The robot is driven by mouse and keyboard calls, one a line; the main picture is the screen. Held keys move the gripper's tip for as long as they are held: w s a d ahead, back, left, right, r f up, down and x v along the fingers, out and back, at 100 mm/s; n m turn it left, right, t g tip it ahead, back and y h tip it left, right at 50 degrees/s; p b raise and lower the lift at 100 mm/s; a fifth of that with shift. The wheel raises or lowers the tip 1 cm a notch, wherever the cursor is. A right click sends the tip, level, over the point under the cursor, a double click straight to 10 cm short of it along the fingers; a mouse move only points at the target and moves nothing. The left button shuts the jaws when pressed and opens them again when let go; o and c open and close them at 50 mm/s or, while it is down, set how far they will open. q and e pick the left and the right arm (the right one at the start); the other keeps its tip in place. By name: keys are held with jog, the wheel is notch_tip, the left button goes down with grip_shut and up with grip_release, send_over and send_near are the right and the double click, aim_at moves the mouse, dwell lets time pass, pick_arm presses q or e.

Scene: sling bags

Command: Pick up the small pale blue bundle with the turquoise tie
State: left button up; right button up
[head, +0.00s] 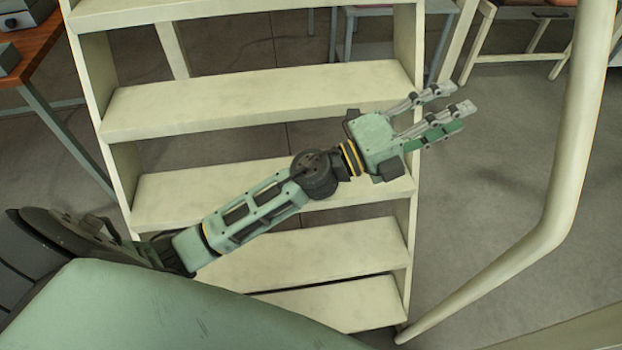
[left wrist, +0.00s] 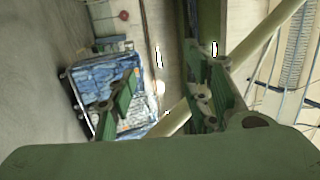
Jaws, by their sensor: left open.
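I cannot make out a small pale blue bundle with a turquoise tie in either view. The left wrist view shows a stack of blue and white goods (left wrist: 104,80) on a wheeled cart, some way off, partly hidden behind a finger; no single bundle or tie can be told there. My left gripper (head: 450,108) is open and empty, stretched to the right in front of pale steps. Its spread green fingers also show in the left wrist view (left wrist: 168,105). My right gripper is in neither view.
A cream stepped ladder (head: 260,98) stands close behind my left arm. A thick cream rail (head: 575,130) runs down the right side. A wooden-topped table (head: 30,42) is at the upper left. Bare grey floor (head: 480,215) shows between ladder and rail.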

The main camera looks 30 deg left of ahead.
pick_arm(q)
jog(key=s+d+f+m+g, duration=0.2)
jog(key=d+f+m+g, duration=0.3)
jog(key=f+m+g, duration=0.45)
jog(key=a+f+m+g+y, duration=0.4)
jog(key=a+f+m, duration=0.1)
jog(key=f, duration=0.1)
jog(key=w+a+f+y, duration=0.1)
jog(key=a+y, duration=0.3)
jog(key=a, duration=0.4)
jog(key=a+f+g+y, duration=0.1)
jog(key=a+f+y, duration=0.1)
jog(key=a, duration=0.6)
jog(key=w+a+f+y, duration=0.1)
jog(key=a+f+y, duration=0.1)
jog(key=a+y, duration=0.3)
jog(key=shift+w+a+f+n+g+y, duration=0.15)
jog(key=shift+w+a+n+g, duration=0.05)
jog(key=shift+a, duration=0.8)
jog(key=shift+w+a+f+n+g+y, duration=0.15)
jog(key=shift+a, duration=0.8)
notch_tip(320, 180, down, 6)
jog(key=shift+f+p, duration=0.2)
jog(key=shift+p, duration=0.55)
jog(key=shift+f, duration=0.5)
grip_shut()
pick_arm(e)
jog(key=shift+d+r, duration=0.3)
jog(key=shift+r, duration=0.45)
